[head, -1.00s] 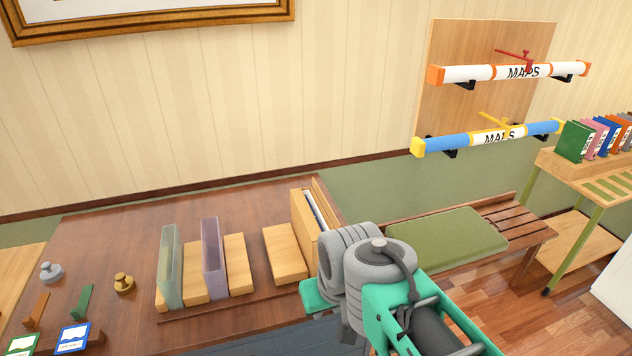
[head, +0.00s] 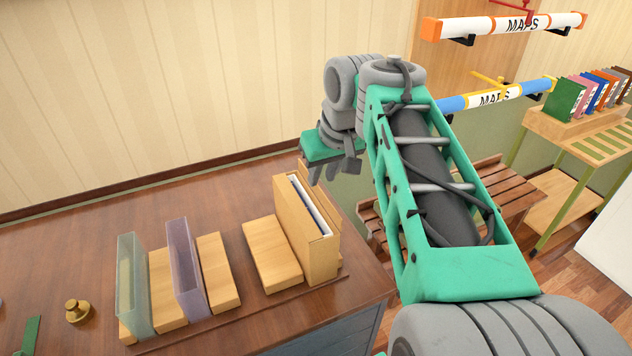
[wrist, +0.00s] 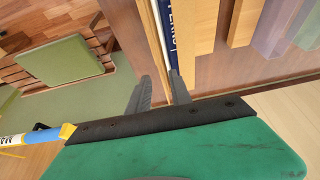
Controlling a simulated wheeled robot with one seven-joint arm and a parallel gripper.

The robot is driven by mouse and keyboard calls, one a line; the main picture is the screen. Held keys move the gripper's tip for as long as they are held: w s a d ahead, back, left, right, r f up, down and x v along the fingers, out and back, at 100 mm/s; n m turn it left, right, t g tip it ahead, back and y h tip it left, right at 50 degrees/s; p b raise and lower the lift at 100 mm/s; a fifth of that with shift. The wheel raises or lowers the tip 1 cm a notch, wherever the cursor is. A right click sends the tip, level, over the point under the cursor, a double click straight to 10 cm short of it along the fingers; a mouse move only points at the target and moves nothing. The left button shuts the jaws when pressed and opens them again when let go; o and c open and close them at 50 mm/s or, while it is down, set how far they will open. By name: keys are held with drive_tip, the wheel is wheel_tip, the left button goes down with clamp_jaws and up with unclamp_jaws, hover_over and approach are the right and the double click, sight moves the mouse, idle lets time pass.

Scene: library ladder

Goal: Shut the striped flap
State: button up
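My gripper (head: 323,178) points down above the back right end of the wooden file box (head: 292,235) in the head view. In the wrist view its two fingers (wrist: 159,86) are apart, and the edge of a thin wooden panel (wrist: 156,45) shows between them. I cannot tell whether they touch it. The box stands upright on the desk and holds white sheets and something dark blue. A lettered dark blue label (wrist: 176,22) shows beside the panel in the wrist view. No stripes can be made out, so I cannot tell which part is the striped flap.
On the desk (head: 60,250), wooden blocks (head: 270,250), a purple clear holder (head: 185,265) and a greenish one (head: 133,280) stand left of the box. A slatted bench (head: 505,195) and map tubes (head: 500,95) are to the right. A brass knob (head: 77,310) is at left.

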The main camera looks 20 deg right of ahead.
sight(318, 186)
drive_tip(key=shift+x, duration=2)
clamp_jaws()
